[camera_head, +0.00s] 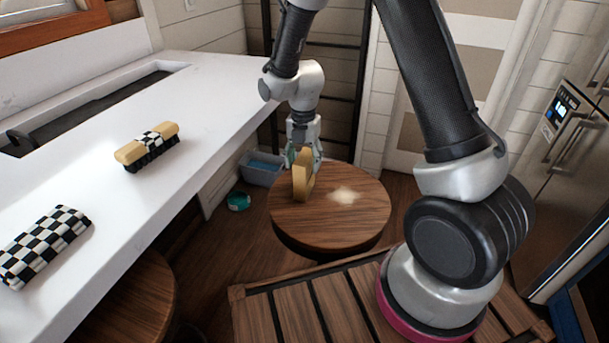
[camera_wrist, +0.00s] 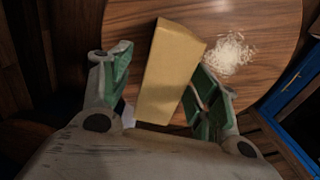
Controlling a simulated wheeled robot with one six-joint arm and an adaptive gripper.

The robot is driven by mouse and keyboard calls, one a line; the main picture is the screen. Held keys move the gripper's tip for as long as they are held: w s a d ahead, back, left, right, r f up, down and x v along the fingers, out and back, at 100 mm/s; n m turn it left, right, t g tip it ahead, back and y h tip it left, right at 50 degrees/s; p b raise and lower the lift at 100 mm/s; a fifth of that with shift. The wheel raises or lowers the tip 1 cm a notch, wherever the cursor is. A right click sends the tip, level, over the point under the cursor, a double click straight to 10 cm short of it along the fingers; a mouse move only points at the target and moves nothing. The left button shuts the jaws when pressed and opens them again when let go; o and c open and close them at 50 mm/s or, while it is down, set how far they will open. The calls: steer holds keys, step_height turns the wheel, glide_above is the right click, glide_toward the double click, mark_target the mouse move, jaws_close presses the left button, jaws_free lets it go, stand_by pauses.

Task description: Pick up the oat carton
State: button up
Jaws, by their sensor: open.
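The oat carton (camera_head: 301,178) is a tan, box-shaped pack standing on a round wooden table (camera_head: 345,226), near its left side. In the wrist view the carton (camera_wrist: 170,72) lies between the two green-padded fingers of my gripper (camera_wrist: 163,92). The fingers are spread, with a gap visible on the carton's left and a narrower one on its right. In the head view my gripper (camera_head: 303,152) is at the upper part of the carton.
A pale scattered heap (camera_head: 343,195) lies on the table right of the carton. A white counter (camera_head: 107,205) at left holds a brush (camera_head: 147,147) and a checkered cloth (camera_head: 43,246). A grey-blue bin (camera_head: 262,170) and a green tin (camera_head: 238,201) are on the floor. A slatted wooden surface (camera_head: 295,312) is in front.

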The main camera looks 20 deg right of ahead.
step_height(320, 180, down, 5)
steer(key=shift+d+f, duration=0.15)
steer(key=c, duration=0.9)
